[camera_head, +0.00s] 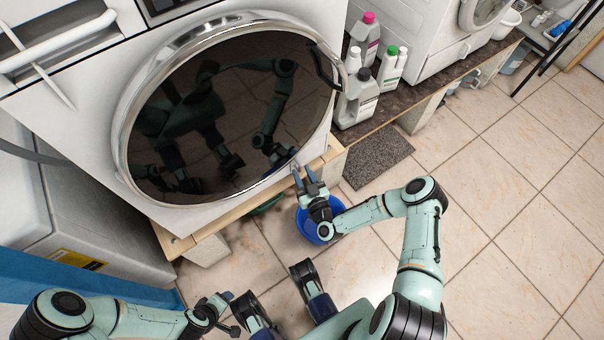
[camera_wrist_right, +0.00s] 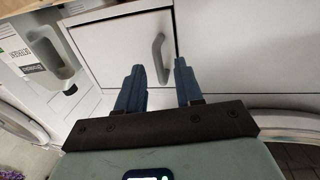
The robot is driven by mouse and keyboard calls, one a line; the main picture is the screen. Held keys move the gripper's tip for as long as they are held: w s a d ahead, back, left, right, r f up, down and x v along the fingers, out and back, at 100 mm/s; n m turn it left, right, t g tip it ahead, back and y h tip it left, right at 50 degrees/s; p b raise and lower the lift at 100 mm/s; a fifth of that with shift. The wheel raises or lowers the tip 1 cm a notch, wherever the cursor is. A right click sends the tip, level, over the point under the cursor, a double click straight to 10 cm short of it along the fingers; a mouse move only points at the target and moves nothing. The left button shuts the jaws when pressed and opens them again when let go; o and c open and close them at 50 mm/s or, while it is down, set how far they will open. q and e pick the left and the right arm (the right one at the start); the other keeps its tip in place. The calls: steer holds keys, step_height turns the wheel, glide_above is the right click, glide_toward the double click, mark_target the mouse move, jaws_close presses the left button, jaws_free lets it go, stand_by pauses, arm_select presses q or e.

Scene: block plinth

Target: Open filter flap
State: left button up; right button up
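The filter flap (camera_wrist_right: 118,45) is a white square panel with a grey bar handle (camera_wrist_right: 159,58) in the right wrist view. It looks shut. In the head view I cannot make it out below the white washing machine's (camera_head: 90,85) round dark door. My right gripper (camera_head: 305,174) is in front of the machine's lower right front. In the wrist view its two blue fingers (camera_wrist_right: 160,82) are apart, with the handle showing between them; I cannot tell whether they touch it. My left gripper (camera_head: 231,312) is at the bottom left, fingers apart and empty.
A blue bucket (camera_head: 310,228) stands on the tiled floor below my right gripper. Several bottles (camera_head: 358,98) stand on the plinth right of the machine, and a grey bottle (camera_wrist_right: 45,45) shows in the wrist view. A dark mat (camera_head: 378,158) lies on the floor. Floor at right is clear.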

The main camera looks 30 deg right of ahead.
steer(key=shift+w, duration=0.25)
jaws_close()
stand_by(1.4)
